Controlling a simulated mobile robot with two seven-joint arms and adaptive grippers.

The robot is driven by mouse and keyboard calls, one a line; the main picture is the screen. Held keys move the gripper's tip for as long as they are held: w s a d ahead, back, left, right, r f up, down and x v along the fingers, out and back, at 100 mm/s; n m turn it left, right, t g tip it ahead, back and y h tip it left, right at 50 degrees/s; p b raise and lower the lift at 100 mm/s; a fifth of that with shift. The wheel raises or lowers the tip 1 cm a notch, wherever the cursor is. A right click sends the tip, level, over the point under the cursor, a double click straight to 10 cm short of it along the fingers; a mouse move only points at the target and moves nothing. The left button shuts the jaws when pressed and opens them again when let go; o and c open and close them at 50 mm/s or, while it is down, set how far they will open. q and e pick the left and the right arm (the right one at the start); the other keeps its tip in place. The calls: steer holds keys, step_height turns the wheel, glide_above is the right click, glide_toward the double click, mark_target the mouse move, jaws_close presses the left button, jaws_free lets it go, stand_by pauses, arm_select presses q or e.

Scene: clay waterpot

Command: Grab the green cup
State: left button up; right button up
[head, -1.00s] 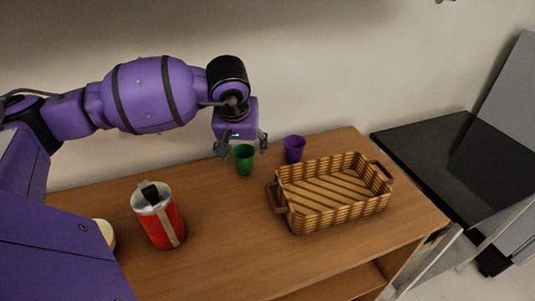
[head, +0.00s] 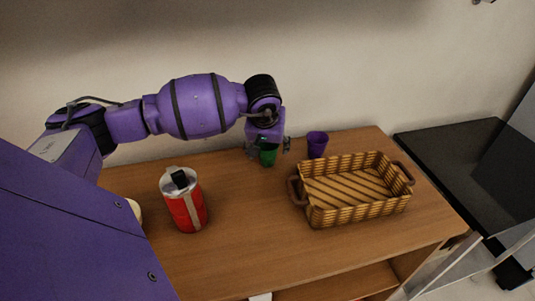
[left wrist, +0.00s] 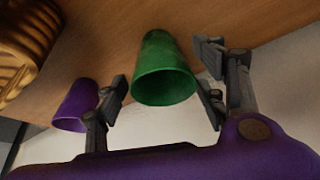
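The green cup (head: 268,157) stands on the wooden counter near the wall. My left gripper (head: 268,149) is over it, fingers spread to either side of the cup. In the left wrist view the green cup (left wrist: 164,72) sits between the two open fingers (left wrist: 165,92), with a visible gap at least on the left side. Its upper part is partly hidden by the gripper in the head view. My right gripper is not in view.
A purple cup (head: 317,144) stands just right of the gripper, close to its finger in the left wrist view (left wrist: 76,106). A wicker basket (head: 312,215) is front right. A red canister (head: 184,205) stands front left. The counter (head: 245,235) between them is clear.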

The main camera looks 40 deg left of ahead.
arm_select(q)
steer(key=c, duration=1)
steer(key=shift+c, duration=0.2)
steer(key=shift+r, duration=0.15)
